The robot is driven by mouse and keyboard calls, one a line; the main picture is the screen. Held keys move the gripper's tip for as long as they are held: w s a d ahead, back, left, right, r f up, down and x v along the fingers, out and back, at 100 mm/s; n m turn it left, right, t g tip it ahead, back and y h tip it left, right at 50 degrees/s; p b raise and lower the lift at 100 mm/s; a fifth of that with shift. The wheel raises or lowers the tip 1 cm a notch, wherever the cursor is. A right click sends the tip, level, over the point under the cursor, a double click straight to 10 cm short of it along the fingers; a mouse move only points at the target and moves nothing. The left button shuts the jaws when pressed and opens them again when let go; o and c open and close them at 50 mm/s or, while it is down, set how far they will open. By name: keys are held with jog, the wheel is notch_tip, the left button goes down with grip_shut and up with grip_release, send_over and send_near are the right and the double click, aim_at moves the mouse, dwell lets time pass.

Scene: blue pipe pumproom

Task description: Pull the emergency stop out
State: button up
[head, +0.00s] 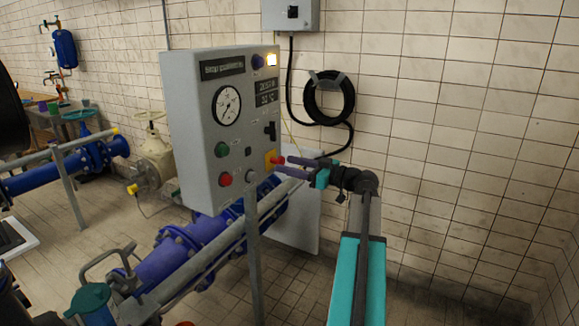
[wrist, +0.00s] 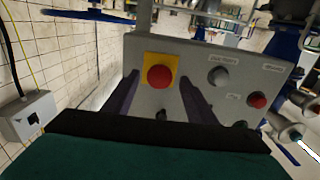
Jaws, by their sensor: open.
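The emergency stop is a red mushroom button on a yellow plate, at the lower right edge of the grey control panel. In the head view the emergency stop (head: 277,160) sits just left of my gripper (head: 290,168). In the wrist view the emergency stop (wrist: 160,77) is near the top centre, between the two dark fingers of my gripper (wrist: 160,92). The fingers are open, and a gap shows on both sides of the button. I cannot tell how far the fingertips are from the panel face.
The grey control panel (head: 195,130) also carries a gauge (head: 227,105), a green button (head: 222,149), another red button (head: 225,179) and a grey knob (head: 251,177). A rail and blue pipe (head: 175,255) run below it. A black hose coil (head: 329,98) hangs on the tiled wall behind.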

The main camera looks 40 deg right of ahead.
jog(key=b+v, duration=0.2)
jog(key=v, duration=1.1)
jog(key=shift+s+b, duration=0.2)
jog(key=shift+b, duration=0.15)
jog(key=shift+f, duration=0.1)
jog(key=w+a+f+m+g+y, duration=0.1)
jog(key=w+a+f+g, duration=0.25)
jog(key=a+f, duration=0.55)
jog(key=w+a+f+m+g, duration=0.2)
jog(key=w+a+f, duration=0.3)
jog(key=f, duration=0.7)
jog(key=w+a+f+m+g+y, duration=0.15)
jog(key=w+a+f, duration=0.25)
jog(key=a+f, duration=0.5)
jog(key=s+a+f+g, duration=0.2)
jog(key=a+f+g, duration=0.1)
jog(key=a+f, duration=0.55)
jog(key=s+a+f+g, duration=0.2)
jog(key=a+f+g, duration=0.25)
jog(key=f, duration=0.65)
jog(key=s+a+f+g+h, duration=0.4)
jog(key=s+a+f+g, duration=0.2)
jog(key=s+a+f, duration=0.9)
jog(key=s+f+g+h, duration=0.1)
jog(key=s+f+h, duration=0.1)
jog(key=s, duration=0.4)
jog(key=s+f+n+g+h, duration=0.1)
jog(key=s+f, duration=0.3)
jog(key=s, duration=0.2)
jog(key=shift+f+h, duration=0.35)
